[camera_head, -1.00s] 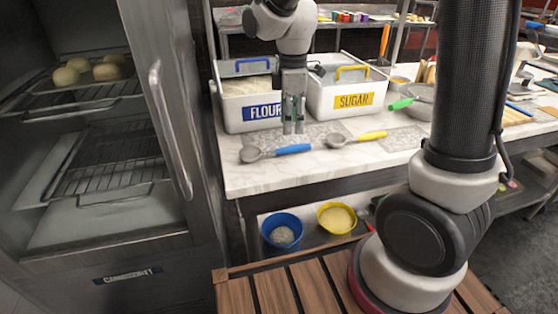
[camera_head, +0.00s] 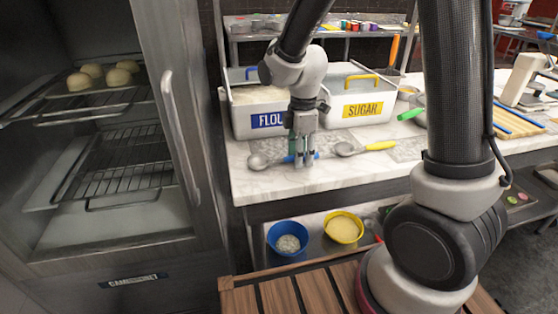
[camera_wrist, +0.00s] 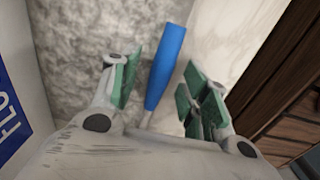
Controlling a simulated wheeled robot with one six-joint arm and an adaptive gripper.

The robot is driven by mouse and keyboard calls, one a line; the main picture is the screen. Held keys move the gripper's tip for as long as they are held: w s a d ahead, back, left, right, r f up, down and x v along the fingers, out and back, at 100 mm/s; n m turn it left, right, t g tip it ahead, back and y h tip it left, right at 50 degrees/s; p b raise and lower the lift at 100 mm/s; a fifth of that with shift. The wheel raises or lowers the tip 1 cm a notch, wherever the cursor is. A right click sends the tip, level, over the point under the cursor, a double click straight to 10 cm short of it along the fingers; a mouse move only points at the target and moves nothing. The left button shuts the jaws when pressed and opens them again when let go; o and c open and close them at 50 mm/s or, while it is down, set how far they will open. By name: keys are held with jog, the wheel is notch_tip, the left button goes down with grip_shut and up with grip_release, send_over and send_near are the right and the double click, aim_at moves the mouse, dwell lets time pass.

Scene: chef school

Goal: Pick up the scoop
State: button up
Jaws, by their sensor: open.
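Two metal scoops lie on the marble counter in the head view. One scoop (camera_head: 259,161) has a blue handle and lies in front of the flour bin. The other scoop (camera_head: 346,149) has a yellow handle and lies in front of the sugar bin. My gripper (camera_head: 304,163) is over the blue-handled scoop, pointing down and open. In the wrist view the blue handle (camera_wrist: 166,62) lies between the two green-padded fingers of my gripper (camera_wrist: 160,95), with gaps visible on both sides. The bowl of this scoop is hidden in the wrist view.
The flour bin (camera_head: 268,121) and sugar bin (camera_head: 362,109) stand close behind the scoops. A blue bowl (camera_head: 287,250) and yellow bowl (camera_head: 343,242) sit on the lower shelf. The front counter strip is clear.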

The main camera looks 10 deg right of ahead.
jog(key=shift+c, duration=0.3)
grip_shut()
